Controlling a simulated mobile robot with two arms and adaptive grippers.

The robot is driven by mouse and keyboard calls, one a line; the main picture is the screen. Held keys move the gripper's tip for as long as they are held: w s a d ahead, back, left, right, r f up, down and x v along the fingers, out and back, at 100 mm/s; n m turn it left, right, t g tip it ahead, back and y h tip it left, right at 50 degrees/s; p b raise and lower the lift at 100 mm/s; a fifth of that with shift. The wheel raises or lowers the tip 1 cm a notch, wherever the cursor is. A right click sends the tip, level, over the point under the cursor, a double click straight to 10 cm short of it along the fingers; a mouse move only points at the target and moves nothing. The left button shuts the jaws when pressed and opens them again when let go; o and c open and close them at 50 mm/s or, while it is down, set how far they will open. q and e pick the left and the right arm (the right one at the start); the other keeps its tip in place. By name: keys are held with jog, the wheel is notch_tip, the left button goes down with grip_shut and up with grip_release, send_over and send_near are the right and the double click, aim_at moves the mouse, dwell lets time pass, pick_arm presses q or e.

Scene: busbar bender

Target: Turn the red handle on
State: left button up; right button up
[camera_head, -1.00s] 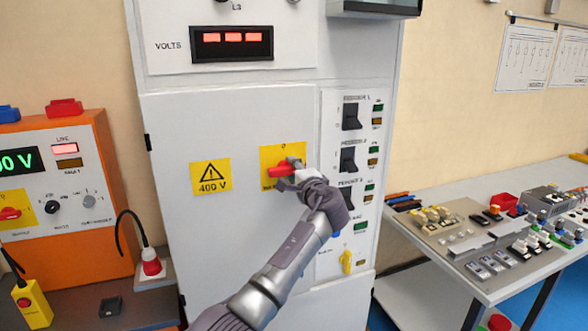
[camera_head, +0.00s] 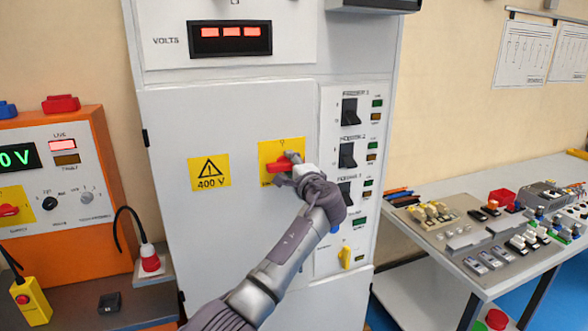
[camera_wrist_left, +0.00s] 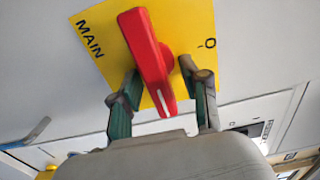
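The red handle (camera_head: 279,166) sits on a yellow plate (camera_head: 268,149) on the grey cabinet door. In the left wrist view the red handle (camera_wrist_left: 147,58) lies across its yellow plate (camera_wrist_left: 196,35), which is marked MAIN and O; its white-marked end points down toward my gripper. My left gripper (camera_head: 292,165) is at the handle and covers part of it in the head view. In the left wrist view my left gripper (camera_wrist_left: 160,76) is open, with one finger on each side of the handle and gaps visible. Contact cannot be told. My right gripper is not in view.
A 400 V warning sign (camera_head: 209,173) is left of the handle. Feeder switches (camera_head: 348,155) and a yellow knob (camera_head: 345,257) line the cabinet's right side. An orange unit (camera_head: 95,150) stands left, a bench with parts (camera_head: 480,235) right.

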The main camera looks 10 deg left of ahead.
pick_arm(q)
jog(key=v, duration=1.1)
jog(key=shift+s+d, duration=0.25)
jog(key=shift+s, duration=0.05)
